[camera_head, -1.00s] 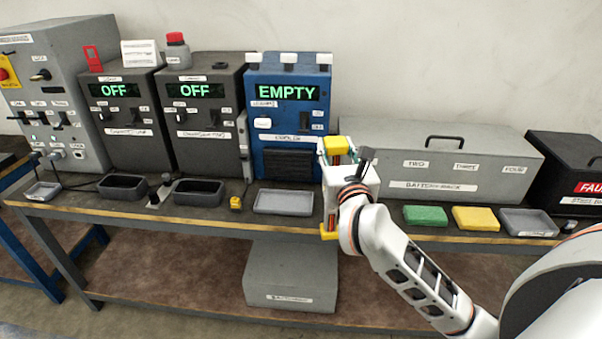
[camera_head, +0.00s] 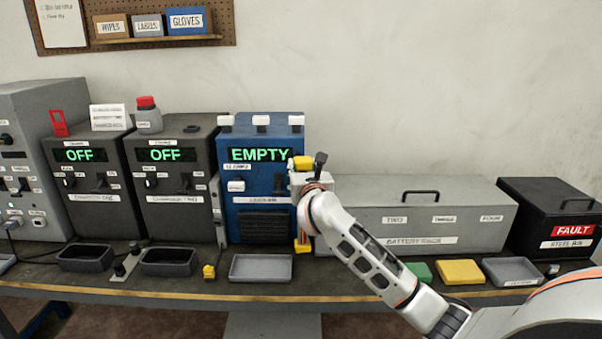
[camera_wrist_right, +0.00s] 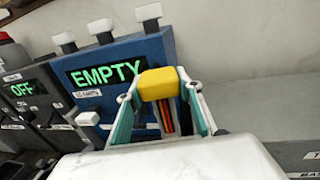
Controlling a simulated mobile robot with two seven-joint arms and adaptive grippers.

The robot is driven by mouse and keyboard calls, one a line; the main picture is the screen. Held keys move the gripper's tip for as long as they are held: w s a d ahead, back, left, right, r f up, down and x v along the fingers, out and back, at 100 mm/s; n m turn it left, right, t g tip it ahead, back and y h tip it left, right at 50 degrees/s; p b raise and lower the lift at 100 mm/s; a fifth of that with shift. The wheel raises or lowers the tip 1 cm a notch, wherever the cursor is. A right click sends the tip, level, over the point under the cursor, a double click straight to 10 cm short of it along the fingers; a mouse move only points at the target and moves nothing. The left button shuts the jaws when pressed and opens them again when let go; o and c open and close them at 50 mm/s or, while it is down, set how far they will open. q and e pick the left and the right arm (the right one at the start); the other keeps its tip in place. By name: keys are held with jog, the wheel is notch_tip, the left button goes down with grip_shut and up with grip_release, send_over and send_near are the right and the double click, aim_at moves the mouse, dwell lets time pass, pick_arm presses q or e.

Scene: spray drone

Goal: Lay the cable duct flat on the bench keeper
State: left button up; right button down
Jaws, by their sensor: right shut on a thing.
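My right gripper (camera_head: 302,172) is shut on an upright yellow-ended block (camera_head: 302,162), in front of the right edge of the blue cooler. In the right wrist view the yellow top of this block (camera_wrist_right: 158,84) sits between the fingers, with red and dark strips below it. No part is clearly marked as the cable duct; a narrow grey upright strip (camera_head: 218,212) beside the second dark charger may be it. A small grey plate with black knobs (camera_head: 126,262) on the bench may be the keeper, but I cannot tell. My left gripper is out of view.
The blue cooler (camera_head: 262,200) reads EMPTY. A shallow grey tray (camera_head: 261,268) and a small yellow piece (camera_head: 209,272) lie before it. A long grey battery box (camera_head: 440,210) stands behind my right arm. Dark trays (camera_head: 168,263) front the chargers.

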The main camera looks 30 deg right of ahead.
jog(key=x, duration=0.3)
jog(key=shift+f, duration=1.75)
jog(key=c, duration=1.4)
grip_release()
jog(key=shift+f, duration=0.15)
jog(key=v, duration=1.2)
